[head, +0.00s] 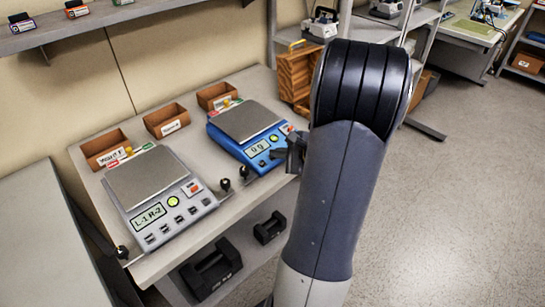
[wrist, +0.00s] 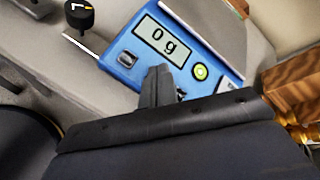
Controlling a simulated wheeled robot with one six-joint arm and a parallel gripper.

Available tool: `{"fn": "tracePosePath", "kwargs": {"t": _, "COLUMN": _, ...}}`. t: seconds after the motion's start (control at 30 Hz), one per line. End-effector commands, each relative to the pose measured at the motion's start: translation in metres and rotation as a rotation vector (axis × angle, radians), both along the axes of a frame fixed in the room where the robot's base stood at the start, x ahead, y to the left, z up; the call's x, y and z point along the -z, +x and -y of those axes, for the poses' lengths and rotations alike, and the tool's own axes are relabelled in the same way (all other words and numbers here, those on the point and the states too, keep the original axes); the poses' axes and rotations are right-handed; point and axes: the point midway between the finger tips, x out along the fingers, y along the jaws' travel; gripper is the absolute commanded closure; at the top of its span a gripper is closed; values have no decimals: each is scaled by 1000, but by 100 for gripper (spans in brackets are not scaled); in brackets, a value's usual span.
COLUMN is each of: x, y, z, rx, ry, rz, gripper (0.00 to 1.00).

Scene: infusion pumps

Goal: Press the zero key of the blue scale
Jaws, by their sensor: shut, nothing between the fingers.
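The blue scale (head: 257,147) stands on the bench with a bare metal pan (head: 244,119). In the wrist view the blue scale (wrist: 118,70) shows its display (wrist: 160,40) reading "0 g", a dark key (wrist: 127,58) and a yellow-green round spot (wrist: 200,71). My gripper (head: 281,154) is shut and empty at the scale's front right edge. In the wrist view my gripper (wrist: 157,72) points at the front panel just below the display and hides part of the key row. I cannot tell whether the fingertips touch the panel, nor which key is zero.
A grey scale (head: 163,199) with a display reading "L-1.R-2" stands to the left. Brown bins (head: 167,120) line the back, and a wooden rack (head: 297,72) stands behind right. Large black weights (head: 212,268) sit on the lower shelf.

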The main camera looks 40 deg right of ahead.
Motion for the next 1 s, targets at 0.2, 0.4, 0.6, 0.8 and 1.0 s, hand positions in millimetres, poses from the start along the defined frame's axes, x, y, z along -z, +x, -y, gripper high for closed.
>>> {"fn": "tracePosePath", "kwargs": {"t": 0.2, "x": -3, "y": -1, "z": 0, "rx": -1, "ry": 0, "rz": -1, "gripper": 100}}
{"fn": "tracePosePath", "kwargs": {"t": 0.4, "x": -13, "y": -4, "z": 0, "rx": 0, "ry": 0, "rz": 0, "gripper": 100}}
{"fn": "tracePosePath", "kwargs": {"t": 0.6, "x": -14, "y": -4, "z": 0, "rx": 0, "ry": 1, "rz": -1, "gripper": 100}}
{"fn": "tracePosePath", "kwargs": {"t": 0.8, "x": -15, "y": -4, "z": 0, "rx": 0, "ry": 1, "rz": 0, "gripper": 100}}
{"fn": "tracePosePath", "kwargs": {"t": 1.0, "x": -31, "y": -8, "z": 1, "rx": 1, "ry": -1, "rz": 0, "gripper": 100}}
